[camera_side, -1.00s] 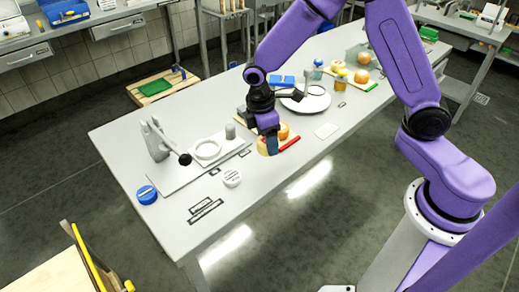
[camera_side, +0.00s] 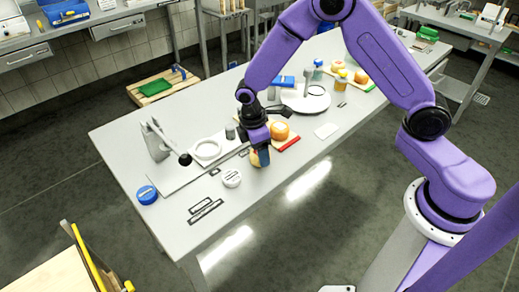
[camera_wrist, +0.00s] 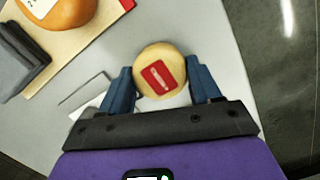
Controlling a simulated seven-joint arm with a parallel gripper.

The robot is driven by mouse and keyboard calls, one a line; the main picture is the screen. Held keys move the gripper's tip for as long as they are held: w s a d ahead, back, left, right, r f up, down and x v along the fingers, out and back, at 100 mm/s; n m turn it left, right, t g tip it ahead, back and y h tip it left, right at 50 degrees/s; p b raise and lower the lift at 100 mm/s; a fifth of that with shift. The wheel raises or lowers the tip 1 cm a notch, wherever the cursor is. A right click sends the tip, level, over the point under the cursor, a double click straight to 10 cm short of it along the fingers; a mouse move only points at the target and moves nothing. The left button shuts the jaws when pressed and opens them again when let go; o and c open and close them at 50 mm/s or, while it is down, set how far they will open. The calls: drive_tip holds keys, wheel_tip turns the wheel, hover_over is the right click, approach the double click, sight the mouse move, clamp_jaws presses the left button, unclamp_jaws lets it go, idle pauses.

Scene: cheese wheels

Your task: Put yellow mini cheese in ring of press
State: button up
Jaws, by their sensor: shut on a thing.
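My gripper (camera_side: 259,154) is shut on the yellow mini cheese (camera_side: 254,158), in front of the cutting board in the side view. In the wrist view the cheese (camera_wrist: 158,71) is pale yellow and round with a red label, between the two blue fingers of my gripper (camera_wrist: 160,84). In the side view it is mostly hidden by the fingers, and I cannot tell how high it is above the table. The white ring (camera_side: 208,157) lies on the base of the press (camera_side: 157,141), to the left of my gripper. The ring looks empty.
The press lever ends in a black knob (camera_side: 185,159) left of the ring. A white round lid (camera_side: 231,179) and a blue round piece (camera_side: 146,195) lie in front. An orange cheese (camera_side: 280,131) sits on a board (camera_side: 287,143) right of my gripper.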

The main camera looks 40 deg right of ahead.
sight(251, 156)
drive_tip(key=shift+f, duration=0.15)
drive_tip(key=o, duration=1.1)
wheel_tip(251, 156, up, 17)
drive_tip(key=a, duration=0.3)
drive_tip(key=s+d+y, duration=0.1)
drive_tip(key=s+d, duration=0.3)
drive_tip(key=s, duration=0.9)
drive_tip(key=s+d+y, duration=0.1)
drive_tip(key=s+d, duration=0.3)
drive_tip(key=s, duration=1)
drive_tip(key=shift+s+r+m+t, duration=0.25)
drive_tip(key=shift+r+m+t, duration=0.1)
drive_tip(key=shift+m+t, duration=0.05)
drive_tip(key=shift+o, duration=0.4)
drive_tip(key=shift+s+d+f, duration=0.1)
drive_tip(key=shift+s+d, duration=0.15)
drive_tip(key=shift+s, duration=0.15)
